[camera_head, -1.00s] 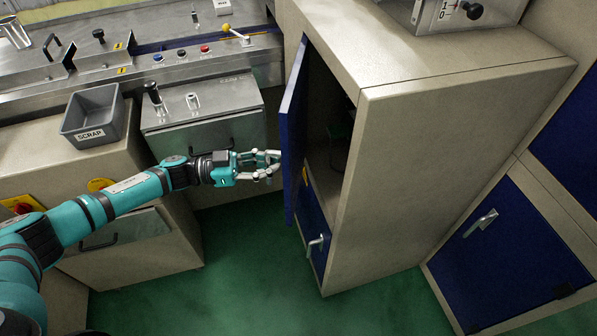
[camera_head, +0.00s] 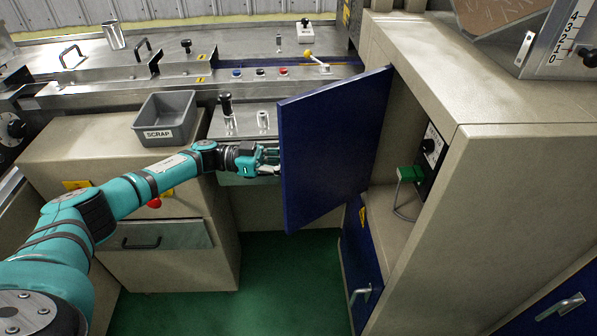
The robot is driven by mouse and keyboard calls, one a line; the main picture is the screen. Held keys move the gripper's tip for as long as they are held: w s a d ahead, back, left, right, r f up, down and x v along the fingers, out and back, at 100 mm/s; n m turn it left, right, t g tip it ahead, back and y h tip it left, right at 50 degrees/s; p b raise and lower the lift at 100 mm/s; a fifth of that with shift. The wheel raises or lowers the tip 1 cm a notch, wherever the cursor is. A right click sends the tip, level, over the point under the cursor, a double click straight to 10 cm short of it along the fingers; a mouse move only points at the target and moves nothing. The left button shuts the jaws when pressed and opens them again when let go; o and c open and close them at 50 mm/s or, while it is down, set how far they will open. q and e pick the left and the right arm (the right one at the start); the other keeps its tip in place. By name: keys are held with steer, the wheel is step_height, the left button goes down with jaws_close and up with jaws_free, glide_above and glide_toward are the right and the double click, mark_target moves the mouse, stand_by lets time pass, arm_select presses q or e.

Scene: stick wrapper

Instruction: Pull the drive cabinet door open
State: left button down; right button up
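The blue drive cabinet door (camera_head: 335,145) stands swung wide open to the left, hinged on the beige cabinet (camera_head: 490,190). The cabinet's inside shows, with a green block or connector (camera_head: 408,174) on a cable and a dark panel with a dial (camera_head: 432,150). My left gripper (camera_head: 272,159) is at the door's left edge, with its fingertips partly hidden behind the door. I cannot tell whether it touches the door or how far its fingers are closed. My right gripper is not in view.
A grey SCRAP bin (camera_head: 166,120) stands on the beige cabinet at left. A lower blue door (camera_head: 360,260) with a handle is below the opening. Another blue door (camera_head: 555,310) is at bottom right. Green floor (camera_head: 280,275) is clear in front.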

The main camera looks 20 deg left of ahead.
arm_select(q)
steer(key=shift+a+f, duration=0.25)
steer(key=shift+a, duration=0.1)
